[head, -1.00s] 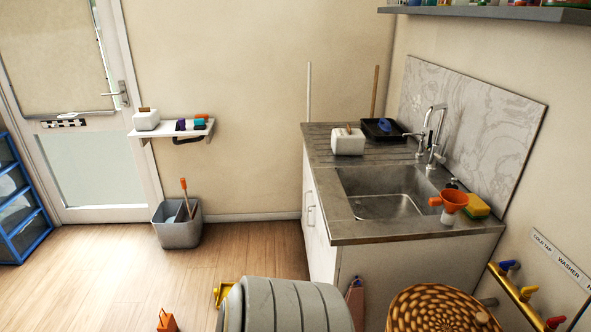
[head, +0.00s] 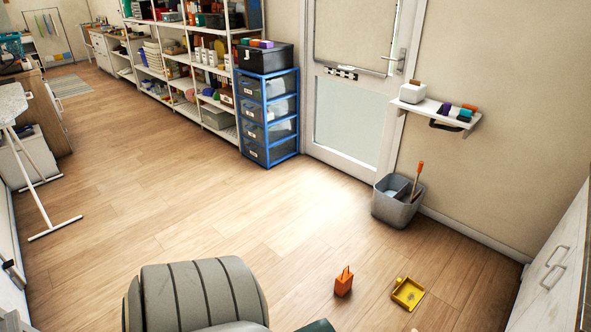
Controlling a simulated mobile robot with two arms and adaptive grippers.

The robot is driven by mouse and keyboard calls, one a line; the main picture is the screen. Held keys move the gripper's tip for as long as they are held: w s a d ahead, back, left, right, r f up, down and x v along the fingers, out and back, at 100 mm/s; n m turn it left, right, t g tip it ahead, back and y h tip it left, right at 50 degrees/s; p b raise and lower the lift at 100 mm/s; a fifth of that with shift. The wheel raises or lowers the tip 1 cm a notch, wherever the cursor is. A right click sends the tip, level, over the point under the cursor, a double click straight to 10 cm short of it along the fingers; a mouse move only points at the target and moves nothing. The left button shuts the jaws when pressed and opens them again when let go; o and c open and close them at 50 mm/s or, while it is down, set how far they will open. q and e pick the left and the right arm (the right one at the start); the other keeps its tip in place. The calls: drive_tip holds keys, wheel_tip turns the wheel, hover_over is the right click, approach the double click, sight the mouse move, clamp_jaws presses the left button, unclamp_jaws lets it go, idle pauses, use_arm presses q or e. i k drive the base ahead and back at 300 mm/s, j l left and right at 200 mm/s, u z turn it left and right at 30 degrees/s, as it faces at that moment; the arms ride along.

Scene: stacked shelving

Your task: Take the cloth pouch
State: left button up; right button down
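I cannot pick out a cloth pouch for certain in the head view. The white shelving (head: 237,100) along the back wall holds many small items, too small at this distance to tell whether one is the pouch. Neither of my grippers shows in the head view.
A blue-framed drawer unit (head: 270,118) with a black box (head: 264,57) on top stands beside the white door (head: 349,122). A grey bin (head: 397,203) stands under a wall shelf (head: 440,112). An orange object (head: 343,283) and yellow dustpan (head: 408,293) lie nearby. Mid-floor is clear.

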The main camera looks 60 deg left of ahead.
sight(342, 283)
drive_tip(key=u, duration=1.6)
drive_tip(key=i+l+z, duration=0.15)
drive_tip(key=i, duration=0.55)
